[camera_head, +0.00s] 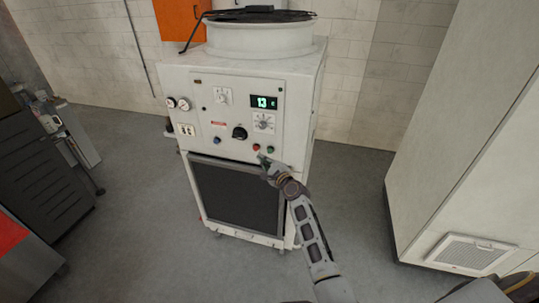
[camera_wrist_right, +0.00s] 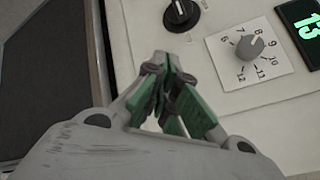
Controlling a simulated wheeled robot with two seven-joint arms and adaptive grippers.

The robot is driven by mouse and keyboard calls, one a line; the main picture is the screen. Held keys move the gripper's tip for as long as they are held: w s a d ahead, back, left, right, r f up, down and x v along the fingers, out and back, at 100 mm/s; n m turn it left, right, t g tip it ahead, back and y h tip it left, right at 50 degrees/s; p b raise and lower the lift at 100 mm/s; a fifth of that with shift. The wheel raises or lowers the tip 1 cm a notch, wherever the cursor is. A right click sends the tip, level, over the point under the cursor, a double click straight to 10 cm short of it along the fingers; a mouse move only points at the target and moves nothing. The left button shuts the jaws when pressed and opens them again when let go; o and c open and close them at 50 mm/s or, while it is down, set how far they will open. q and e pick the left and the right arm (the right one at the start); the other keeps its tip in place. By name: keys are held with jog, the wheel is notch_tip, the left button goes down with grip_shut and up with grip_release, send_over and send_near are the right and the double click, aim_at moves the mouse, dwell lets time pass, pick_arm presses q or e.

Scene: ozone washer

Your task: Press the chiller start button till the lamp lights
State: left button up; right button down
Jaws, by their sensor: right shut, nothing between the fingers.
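The white chiller (camera_head: 302,85) stands in the middle of the head view. Low on its panel are a red round button (camera_head: 256,147) and a dark green one (camera_head: 270,150) to its right; neither visibly glows. Which is the start button cannot be read. My right gripper (camera_head: 264,159) is shut and empty, its tips just below these buttons; contact cannot be told. In the right wrist view its closed green-padded fingers (camera_wrist_right: 162,62) point at the panel and the buttons do not show. My left gripper is not in view.
The panel also has a black knob (camera_head: 239,133), a numbered dial (camera_head: 263,122), a lit display reading 13 (camera_head: 264,102), a blue button (camera_head: 217,140) and gauges (camera_head: 184,104). A large white cabinet (camera_head: 455,150) stands at right, dark equipment (camera_head: 45,170) at left. Grey floor between is clear.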

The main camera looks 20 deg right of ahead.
jog(key=shift+w+d+b, duration=0.35)
jog(key=shift+w+d, duration=0.3)
jog(key=shift+w, duration=0.35)
jog(key=shift+w+d, duration=0.5)
jog(key=shift+w, duration=0.2)
dwell(2.2)
jog(key=shift+s+a, duration=0.15)
dwell(0.4)
jog(key=shift+s+a+p, duration=0.35)
jog(key=shift+s, duration=0.25)
jog(key=s+a+p, duration=0.1)
jog(key=s, duration=0.1)
jog(key=s+a+p, duration=0.1)
jog(key=s, duration=0.1)
jog(key=shift+a, duration=0.4)
dwell(0.4)
dwell(0.8)
